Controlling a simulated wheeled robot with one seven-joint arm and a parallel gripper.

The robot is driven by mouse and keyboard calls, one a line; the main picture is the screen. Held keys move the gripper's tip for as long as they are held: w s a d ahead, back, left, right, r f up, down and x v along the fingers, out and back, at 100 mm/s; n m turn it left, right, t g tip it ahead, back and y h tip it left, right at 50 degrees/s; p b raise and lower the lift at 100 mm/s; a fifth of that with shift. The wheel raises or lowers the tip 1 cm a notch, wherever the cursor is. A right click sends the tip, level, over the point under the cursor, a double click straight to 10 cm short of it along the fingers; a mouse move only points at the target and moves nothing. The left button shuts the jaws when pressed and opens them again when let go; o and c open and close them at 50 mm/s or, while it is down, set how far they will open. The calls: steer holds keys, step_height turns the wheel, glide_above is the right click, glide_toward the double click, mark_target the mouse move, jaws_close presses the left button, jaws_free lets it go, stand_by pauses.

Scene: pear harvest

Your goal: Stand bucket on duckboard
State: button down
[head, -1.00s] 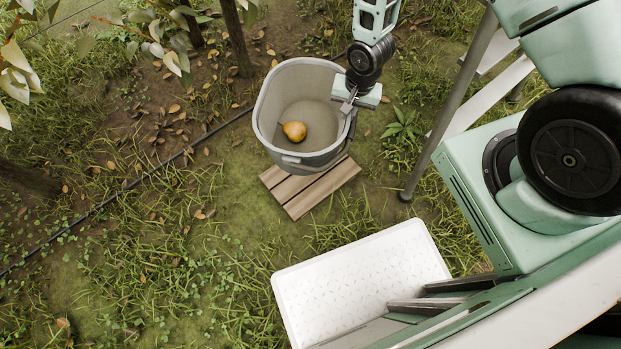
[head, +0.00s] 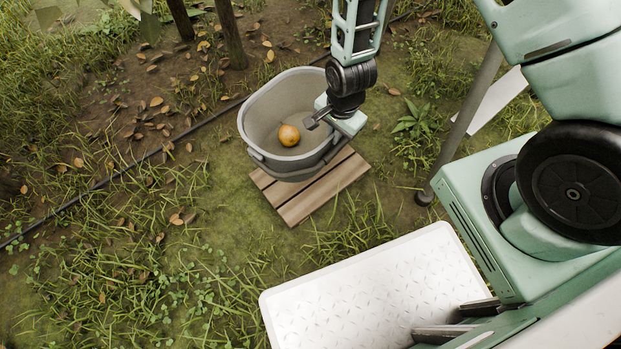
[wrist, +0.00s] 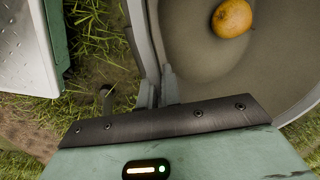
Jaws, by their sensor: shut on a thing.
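The grey bucket (head: 262,160) is upright, with one yellow-brown pear (head: 289,135) lying on its floor. The slatted wooden duckboard (head: 318,198) lies on the ground, its far part covered by the bucket. I cannot tell whether the bucket's base touches the slats or hangs just above them. My gripper (head: 318,116) is shut on the bucket's rim at its right side. In the wrist view the jaws (wrist: 158,88) pinch the bucket wall (wrist: 152,35), with the pear (wrist: 231,18) inside.
A white textured platform (head: 370,290) is at the bottom, nearer than the duckboard. A grey post (head: 465,100) stands to the right. A thin dark hose (head: 120,178) runs across the ground at left, with tree trunks (head: 228,35) behind. Grass left of the duckboard is open.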

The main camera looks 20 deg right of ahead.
step_height(320, 180, down, 17)
steer(key=a+m+b, duration=0.2)
steer(key=b, duration=1.1)
steer(key=shift+s, duration=0.4)
steer(key=shift+f, duration=0.2)
steer(key=c, duration=1.6)
jaws_free()
